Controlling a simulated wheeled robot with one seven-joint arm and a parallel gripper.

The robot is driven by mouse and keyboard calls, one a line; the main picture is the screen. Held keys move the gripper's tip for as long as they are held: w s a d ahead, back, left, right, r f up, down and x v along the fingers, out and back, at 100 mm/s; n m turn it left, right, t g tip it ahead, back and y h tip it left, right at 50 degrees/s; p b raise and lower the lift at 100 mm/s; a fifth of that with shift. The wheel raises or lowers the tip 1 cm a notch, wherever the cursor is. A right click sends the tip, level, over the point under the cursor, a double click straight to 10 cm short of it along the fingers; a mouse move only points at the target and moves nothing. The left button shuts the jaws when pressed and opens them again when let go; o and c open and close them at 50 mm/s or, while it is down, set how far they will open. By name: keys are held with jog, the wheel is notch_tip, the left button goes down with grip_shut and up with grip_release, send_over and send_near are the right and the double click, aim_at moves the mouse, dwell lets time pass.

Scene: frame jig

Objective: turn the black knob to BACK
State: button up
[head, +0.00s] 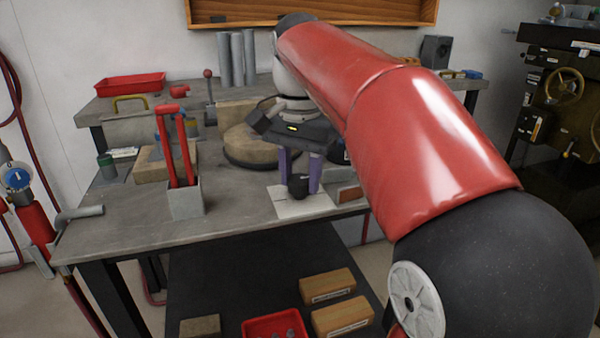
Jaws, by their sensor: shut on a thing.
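The black knob (299,186) stands on a pale plate (290,207) near the front edge of the grey workbench (240,222). My gripper (301,180) points down at it, with a purple finger on each side, and is shut on the knob. The gripper body and fingers cover the knob's upper part. I cannot read any marks on the plate or tell which way the knob points.
A grey holder with red-handled pliers (186,190) stands left of the plate. A round wooden block (245,145) sits behind my gripper. A wooden block (160,165) lies further left. A lower shelf holds a red tray (274,328) and wooden boxes (328,286).

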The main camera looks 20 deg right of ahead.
aim_at(300, 179)
jog(key=o, duration=1)
jog(key=shift+r, duration=3.9)
